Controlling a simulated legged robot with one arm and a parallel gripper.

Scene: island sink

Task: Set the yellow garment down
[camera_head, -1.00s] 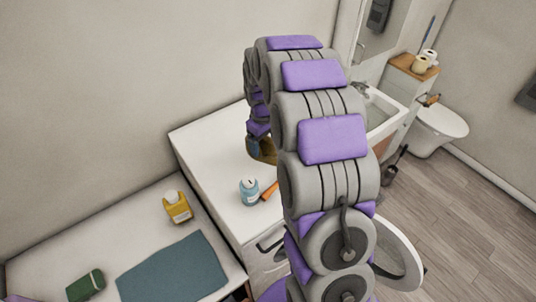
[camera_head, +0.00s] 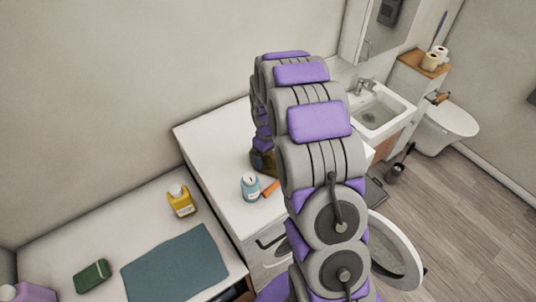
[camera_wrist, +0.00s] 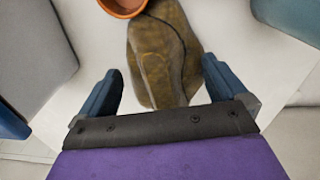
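The yellow-brown garment (camera_wrist: 163,55) shows in the wrist view as a crumpled, elongated piece over a white surface. In the head view the garment (camera_head: 262,163) is a small dark yellow patch at the end of my arm, over the white counter top, partly hidden by the arm. My gripper (camera_wrist: 162,85) has its two blue fingers wide apart, with the garment's near end between them and no finger visibly pressing on it. Whether the garment lies fully on the counter is hard to tell.
A blue bottle (camera_head: 250,187) and an orange object (camera_head: 270,189) stand close to the garment on the counter (camera_head: 205,150). A terracotta rim (camera_wrist: 122,6) is beside the garment. The sink (camera_head: 378,110) is right.

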